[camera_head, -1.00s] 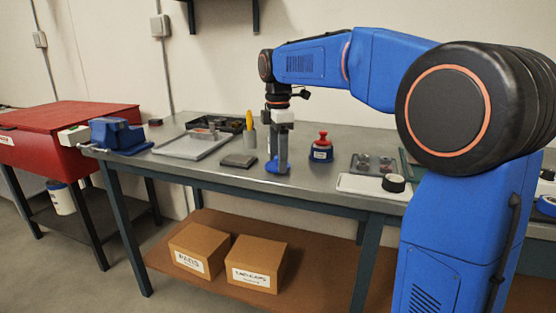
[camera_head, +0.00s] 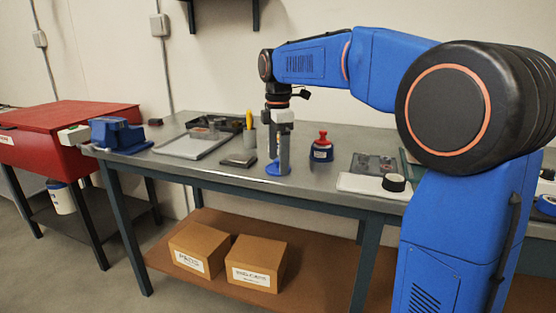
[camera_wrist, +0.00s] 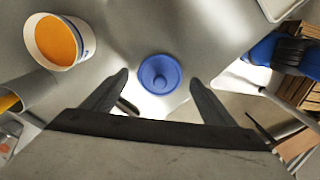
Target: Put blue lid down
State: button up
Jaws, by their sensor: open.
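The blue lid (camera_head: 278,168) lies flat on the grey workbench, directly below my gripper (camera_head: 278,158). I cannot tell the exact height of the fingertips above the bench.
A white tub (camera_wrist: 62,42) with orange contents stands near the lid. A red-topped bottle (camera_head: 321,150) stands to the right and a cup with a yellow tool (camera_head: 249,137) to the left. A flat dark block (camera_head: 239,159) and a grey tray (camera_head: 192,145) lie farther left.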

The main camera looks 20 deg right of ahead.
aim_at(278, 160)
notch_tip(278, 160, up, 11)
jog(key=shift+r, duration=0.15)
jog(key=shift+s, duration=0.1)
dwell(0.4)
